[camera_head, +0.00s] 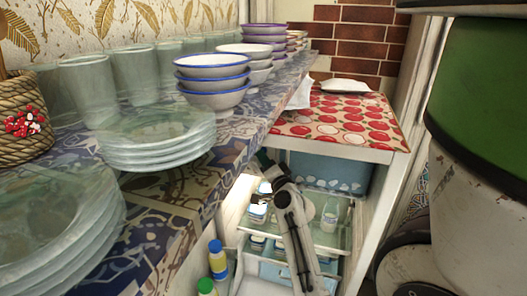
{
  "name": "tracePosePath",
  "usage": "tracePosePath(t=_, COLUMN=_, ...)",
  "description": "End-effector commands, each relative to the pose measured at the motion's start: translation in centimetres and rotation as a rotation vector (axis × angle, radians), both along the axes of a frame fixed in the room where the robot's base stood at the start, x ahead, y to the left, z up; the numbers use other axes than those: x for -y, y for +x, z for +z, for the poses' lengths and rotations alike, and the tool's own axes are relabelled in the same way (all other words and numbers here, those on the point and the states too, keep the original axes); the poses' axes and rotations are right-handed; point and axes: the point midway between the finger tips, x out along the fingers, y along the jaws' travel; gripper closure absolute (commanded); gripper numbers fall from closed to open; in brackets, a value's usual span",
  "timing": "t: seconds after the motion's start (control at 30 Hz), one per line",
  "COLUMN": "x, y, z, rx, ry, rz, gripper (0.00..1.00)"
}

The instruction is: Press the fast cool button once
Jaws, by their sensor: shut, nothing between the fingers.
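An open fridge (334,215) stands under a top covered with a red apple-print cloth. My white arm reaches into it from the bottom of the view. My gripper (264,160) is the small dark end at the upper left of the arm, close to the counter edge and the upper part of the fridge interior. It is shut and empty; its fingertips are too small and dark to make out. I cannot make out the fast cool button, so I cannot tell whether the gripper touches it.
Glass shelves hold jars and bottles (329,217). Door bottles (217,259) stand at lower left. The tiled counter (225,135) carries stacked plates (158,140), glasses and bowls (212,82). A green and white barrel (480,170) stands close on the right.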

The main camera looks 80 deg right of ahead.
Motion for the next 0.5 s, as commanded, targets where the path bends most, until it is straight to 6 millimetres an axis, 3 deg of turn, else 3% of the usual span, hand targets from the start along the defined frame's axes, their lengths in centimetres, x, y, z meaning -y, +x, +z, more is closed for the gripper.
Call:
tracePosePath(t=0.03, x=0.2, y=-1.2, z=0.0, rx=-0.008, ry=-0.002, rz=-0.026, gripper=1.0)
tracePosePath(t=0.5, x=-4.1, y=-0.2, z=0.1, rx=-0.007, ry=0.0, rz=-0.012, gripper=1.0)
